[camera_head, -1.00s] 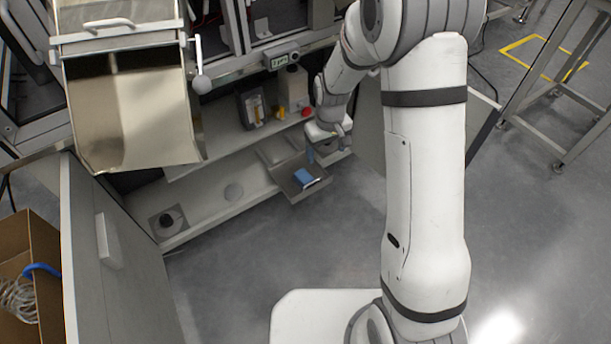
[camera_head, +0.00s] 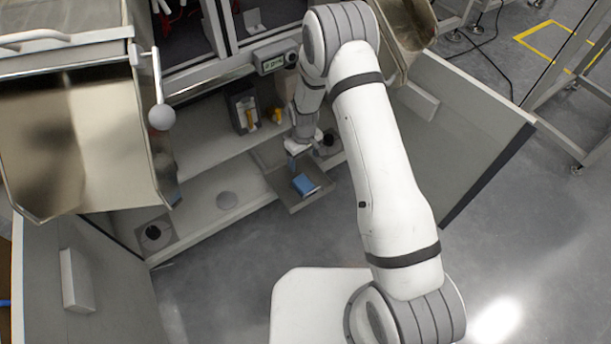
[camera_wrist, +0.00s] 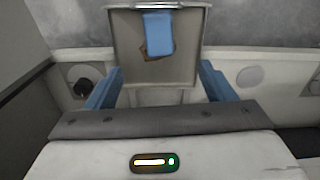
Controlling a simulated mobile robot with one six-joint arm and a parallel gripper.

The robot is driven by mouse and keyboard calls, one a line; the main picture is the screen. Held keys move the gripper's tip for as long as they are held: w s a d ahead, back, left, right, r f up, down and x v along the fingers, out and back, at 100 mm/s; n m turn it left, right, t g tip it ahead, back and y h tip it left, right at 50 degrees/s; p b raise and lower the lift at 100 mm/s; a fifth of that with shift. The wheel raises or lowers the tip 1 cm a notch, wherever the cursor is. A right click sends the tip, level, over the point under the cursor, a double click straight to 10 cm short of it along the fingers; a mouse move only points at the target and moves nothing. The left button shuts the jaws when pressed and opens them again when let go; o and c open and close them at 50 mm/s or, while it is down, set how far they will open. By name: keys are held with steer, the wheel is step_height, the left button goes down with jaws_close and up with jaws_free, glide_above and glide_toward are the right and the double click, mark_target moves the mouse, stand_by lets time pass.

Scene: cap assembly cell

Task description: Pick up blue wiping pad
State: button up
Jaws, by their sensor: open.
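The blue wiping pad (camera_head: 304,184) lies in a grey pull-out tray (camera_head: 312,199) at the front of the cell's lower shelf. In the wrist view the pad (camera_wrist: 158,34) is ahead of the gripper, near the tray's far edge. My gripper (camera_wrist: 160,84) is open, its two blue fingers spread wide on either side of the tray, with nothing between them. In the head view my gripper (camera_head: 293,160) is just behind the pad, above the back of the tray and apart from the pad. A small dark patch shows beside the pad in the tray.
A dark bin with yellow items (camera_head: 243,108) stands on the upper shelf. A metal chute (camera_head: 80,130) hangs at left; open grey panels flank both sides. Floor in front is clear.

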steer(key=b, duration=0.4)
glide_above(304, 183)
step_height(304, 183, down, 10)
steer(key=shift+r, duration=0.25)
steer(key=shift+s+f+b, duration=0.1)
steer(key=shift+f+b, duration=0.9)
steer(key=shift+f, duration=2.05)
steer(key=shift+r, duration=0.1)
steer(key=shift+c, duration=0.6)
steer(key=c, duration=1.1)
steer(key=shift+o, duration=0.2)
step_height(304, 183, up, 10)
steer(key=p, duration=0.4)
